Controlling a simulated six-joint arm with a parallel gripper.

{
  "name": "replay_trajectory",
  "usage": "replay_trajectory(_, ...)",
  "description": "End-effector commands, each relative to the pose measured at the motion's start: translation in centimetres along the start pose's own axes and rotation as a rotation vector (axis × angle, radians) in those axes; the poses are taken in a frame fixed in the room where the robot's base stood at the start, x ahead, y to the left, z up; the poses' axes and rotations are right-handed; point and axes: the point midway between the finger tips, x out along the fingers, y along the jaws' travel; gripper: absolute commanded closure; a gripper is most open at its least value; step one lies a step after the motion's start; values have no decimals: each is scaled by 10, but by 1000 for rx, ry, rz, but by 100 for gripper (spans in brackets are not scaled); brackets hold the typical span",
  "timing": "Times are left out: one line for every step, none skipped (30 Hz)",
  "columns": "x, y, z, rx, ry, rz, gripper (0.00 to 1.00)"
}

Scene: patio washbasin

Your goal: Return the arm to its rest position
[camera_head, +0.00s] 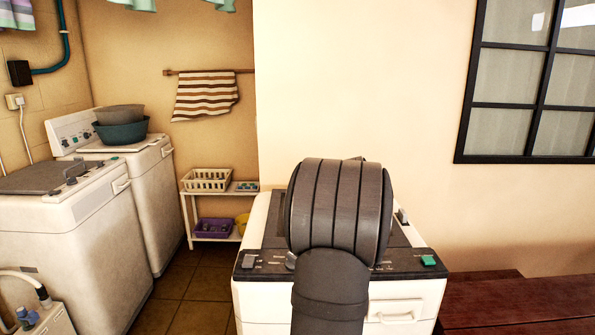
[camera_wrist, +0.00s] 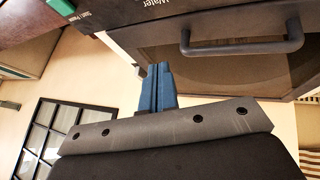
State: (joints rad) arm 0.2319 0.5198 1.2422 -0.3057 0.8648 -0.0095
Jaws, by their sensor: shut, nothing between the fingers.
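In the wrist view my gripper (camera_wrist: 159,68) shows as two blue fingers closed together, with nothing between them. The fingers point toward the front machine, whose dark panel with a "Water" label and a dark bar handle (camera_wrist: 243,48) fill the top of that view. I cannot tell how near the fingertips are to the machine. In the head view my dark arm stands in front of the white washing machine (camera_head: 258,307) and hides its middle. My gripper is hidden there behind the arm.
Two more washing machines (camera_head: 110,255) stand at the left, the rear one with basins (camera_head: 122,133) on top. A white shelf (camera_head: 187,207) with baskets stands behind. A dark red wooden bench (camera_head: 520,305) is at the right. Wall and barred window (camera_head: 510,75) lie beyond.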

Motion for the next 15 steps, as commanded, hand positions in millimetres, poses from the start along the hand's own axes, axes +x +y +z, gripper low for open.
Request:
replay_trajectory(2, 8, 2, -1, 3, 9, 100)
replay_trajectory(-1, -4, -1, -3, -1, -4, 100)
replay_trajectory(-3, -13, -2, -1, -6, -15, 100)
replay_trajectory(-5, -20, -3, 0, -11, -23, 100)
replay_trajectory(-6, -25, -4, 1, -15, -30, 100)
replay_trajectory(-8, -33, -5, 1, -21, -39, 100)
replay_trajectory(-10, -39, -5, 2, -26, -46, 100)
replay_trajectory(-12, -45, -6, 2, -31, -53, 100)
replay_trajectory(-14, -52, -6, 4, -37, -63, 100)
replay_trajectory(-15, -58, -6, 4, -42, -70, 100)
replay_trajectory(-17, -64, -7, 4, -48, -77, 100)
replay_trajectory(-19, -72, -7, 5, -53, -85, 100)
replay_trajectory(-21, -77, -8, 5, -58, -92, 100)
replay_trajectory(-23, -84, -8, 5, -63, -99, 100)
replay_trajectory(-26, -91, -8, 5, -70, -109, 100)
